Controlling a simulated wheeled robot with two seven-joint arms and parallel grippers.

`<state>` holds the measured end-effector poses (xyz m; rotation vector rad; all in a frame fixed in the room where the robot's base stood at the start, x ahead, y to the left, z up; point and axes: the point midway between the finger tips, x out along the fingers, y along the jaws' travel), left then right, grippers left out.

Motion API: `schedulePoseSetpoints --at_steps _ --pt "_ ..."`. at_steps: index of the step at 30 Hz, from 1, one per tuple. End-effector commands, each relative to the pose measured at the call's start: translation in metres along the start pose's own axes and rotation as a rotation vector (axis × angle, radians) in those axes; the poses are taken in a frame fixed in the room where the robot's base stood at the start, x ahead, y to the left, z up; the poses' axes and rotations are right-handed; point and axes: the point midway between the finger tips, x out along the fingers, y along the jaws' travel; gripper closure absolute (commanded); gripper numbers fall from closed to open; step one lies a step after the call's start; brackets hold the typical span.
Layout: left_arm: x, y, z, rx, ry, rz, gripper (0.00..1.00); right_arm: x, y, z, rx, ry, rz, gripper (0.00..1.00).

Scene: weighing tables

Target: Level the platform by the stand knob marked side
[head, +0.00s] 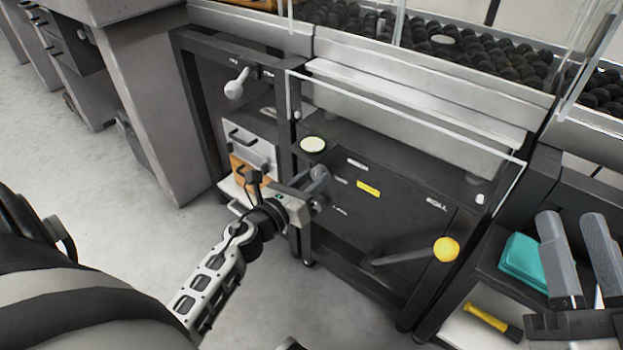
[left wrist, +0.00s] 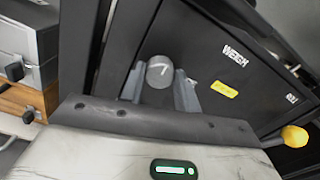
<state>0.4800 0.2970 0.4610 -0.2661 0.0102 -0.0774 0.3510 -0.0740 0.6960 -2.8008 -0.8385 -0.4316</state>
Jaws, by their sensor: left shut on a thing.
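A grey round knob (head: 320,174) sits at the front of the dark stand. In the left wrist view the same knob (left wrist: 160,71) shows a white line on its face, between the two grey fingers. My left gripper (head: 309,190) is shut on this knob. A second grey knob (head: 234,88) sticks out at the upper left of the stand, under small labels I cannot read. A pale round disc (head: 313,144), perhaps a level, sits on the stand's top; its detail is too small to read. My right gripper (head: 570,217) is open and empty at the right.
A lever with a yellow ball (head: 446,249) projects from the stand's front panel, right of my left gripper. A drawer box (head: 250,143) is at the left. A teal block (head: 523,262) and a yellow-handled tool (head: 488,318) lie by my right gripper. Clear panels stand above.

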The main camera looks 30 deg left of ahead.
Motion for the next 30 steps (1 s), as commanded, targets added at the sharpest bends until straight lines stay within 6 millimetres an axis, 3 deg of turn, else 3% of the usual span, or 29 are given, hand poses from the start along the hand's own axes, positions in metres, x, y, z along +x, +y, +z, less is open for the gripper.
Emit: schedulePoseSetpoints --at_steps 7,21,30 --pt "0.001 -0.001 0.002 -0.146 0.001 -0.002 0.91 0.001 0.001 0.002 0.054 -0.041 0.015 0.64" --pt "0.001 0.0 0.002 -0.503 0.0 0.0 0.91 -0.013 -0.004 0.03 0.228 -0.213 0.057 0.64" --pt "0.001 0.001 0.001 -0.628 -0.001 -0.001 0.91 -0.021 -0.006 0.041 0.301 -0.279 0.08 0.64"
